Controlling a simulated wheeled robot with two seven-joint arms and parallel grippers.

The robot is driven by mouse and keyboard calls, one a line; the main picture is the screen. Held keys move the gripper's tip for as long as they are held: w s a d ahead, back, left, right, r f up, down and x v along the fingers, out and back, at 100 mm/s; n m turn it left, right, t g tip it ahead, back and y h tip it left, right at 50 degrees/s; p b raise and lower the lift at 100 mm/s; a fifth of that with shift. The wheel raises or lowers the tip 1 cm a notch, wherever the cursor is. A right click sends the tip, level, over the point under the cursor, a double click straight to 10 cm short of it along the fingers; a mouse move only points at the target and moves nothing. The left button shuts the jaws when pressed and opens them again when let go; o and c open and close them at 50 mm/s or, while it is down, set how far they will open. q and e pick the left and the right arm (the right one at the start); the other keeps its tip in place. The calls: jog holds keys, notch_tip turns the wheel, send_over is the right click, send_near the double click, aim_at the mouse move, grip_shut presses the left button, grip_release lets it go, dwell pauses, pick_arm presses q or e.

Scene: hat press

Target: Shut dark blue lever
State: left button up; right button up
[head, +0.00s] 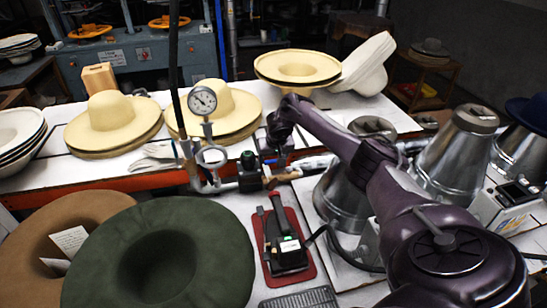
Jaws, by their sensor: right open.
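My right arm reaches in from the lower right, and its right gripper (271,160) hangs fingers down at the pipework on the near edge of the white table. The gripper is open, just right of a dark valve body with a green top (249,162). Whether the fingers touch anything is unclear. A round pressure gauge (203,101) stands on the pipe left of the valve. My left gripper is out of view.
Straw hats (112,117) stand on the table behind the pipework. A dark green hat (160,255) and a brown hat (38,240) lie in front on the left. A black iron-like tool (284,246) sits on a red pad.

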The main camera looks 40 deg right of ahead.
jog(key=c, duration=1.1)
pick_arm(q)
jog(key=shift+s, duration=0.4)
